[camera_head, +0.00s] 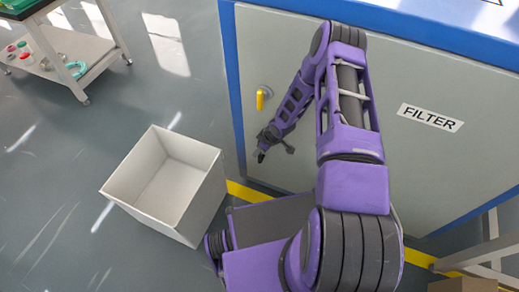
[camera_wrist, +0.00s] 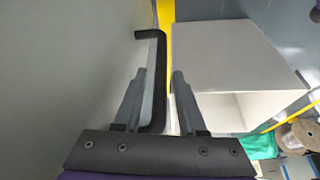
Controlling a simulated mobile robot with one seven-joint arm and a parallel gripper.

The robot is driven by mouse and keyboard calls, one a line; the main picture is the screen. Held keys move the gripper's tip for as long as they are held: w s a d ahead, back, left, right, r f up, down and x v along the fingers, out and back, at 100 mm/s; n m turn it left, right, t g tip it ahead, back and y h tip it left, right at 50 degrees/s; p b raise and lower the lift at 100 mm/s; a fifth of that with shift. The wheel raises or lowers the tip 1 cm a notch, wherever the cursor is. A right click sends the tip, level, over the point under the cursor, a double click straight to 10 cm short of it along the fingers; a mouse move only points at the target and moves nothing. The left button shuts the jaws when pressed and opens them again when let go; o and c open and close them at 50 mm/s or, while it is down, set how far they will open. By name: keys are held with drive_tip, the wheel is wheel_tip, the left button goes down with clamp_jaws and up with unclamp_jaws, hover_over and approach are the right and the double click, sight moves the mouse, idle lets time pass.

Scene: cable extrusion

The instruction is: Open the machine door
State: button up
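The machine door (camera_head: 420,165) is a grey panel in a blue frame, labelled FILTER, and looks shut. A yellow latch-like part (camera_head: 261,98) sits at its upper left. My gripper (camera_head: 274,153) is low by the door's left side, below the yellow part. In the wrist view my gripper (camera_wrist: 158,85) is open. The grey door surface (camera_wrist: 65,70) fills the left of that view. My arm hides part of the door in the head view.
An open white box (camera_head: 125,201) stands on the floor left of my gripper; it also shows in the wrist view (camera_wrist: 235,60). A table with coloured items (camera_head: 75,45) is at the upper left. A metal frame leg (camera_head: 490,245) stands at the lower right.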

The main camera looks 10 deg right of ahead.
clamp_jaws()
idle(1.2)
